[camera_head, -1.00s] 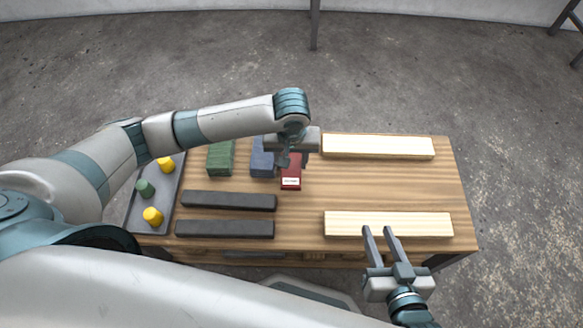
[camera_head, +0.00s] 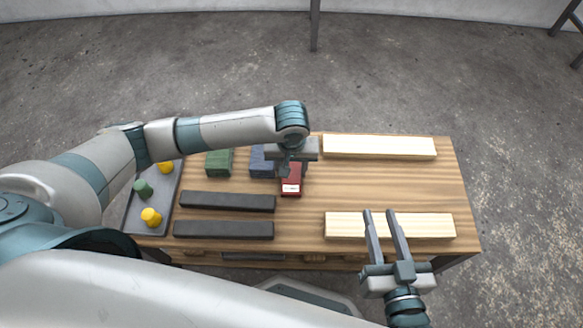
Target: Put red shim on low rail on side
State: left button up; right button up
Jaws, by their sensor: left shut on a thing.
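The red shim (camera_head: 291,188) has a white label on its near end and is at the middle of the table. My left gripper (camera_head: 290,170) comes down over its far part and is shut on it, hiding that part. I cannot tell whether the shim touches the tabletop. Two pale wooden rails lie on the right, one at the back (camera_head: 380,147) and one at the front (camera_head: 390,225). I cannot tell from this view which is the low one. My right gripper (camera_head: 385,212) is open and empty, its fingertips over the front rail.
A blue block (camera_head: 261,163) is close left of the shim, a green block (camera_head: 219,163) further left. Two dark bars (camera_head: 228,201) lie in front of them. A grey tray (camera_head: 150,205) at the left edge holds yellow and green pieces. The tabletop between the pale rails is clear.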

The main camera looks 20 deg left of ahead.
aim_at(292, 176)
pick_arm(q)
jog(key=o, duration=0.8)
jog(key=shift+f, duration=0.1)
pick_arm(e)
jog(key=shift+d+f, duration=0.15)
jog(key=shift+f, duration=0.25)
jog(key=shift+r, duration=0.15)
pick_arm(q)
jog(key=shift+r, duration=0.55)
notch_tip(292, 176, up, 11)
jog(key=s+p, duration=0.1)
jog(key=p, duration=0.2)
jog(key=shift+s+d+p, duration=0.2)
jog(key=shift+p, duration=0.15)
pick_arm(e)
jog(key=s+d+f+g+h, duration=0.2)
jog(key=s+d+f+g, duration=0.2)
jog(key=f, duration=0.5)
jog(key=shift+s+g+h, duration=0.3)
jog(key=shift+s+g, duration=0.7)
jog(key=shift+g, duration=0.6)
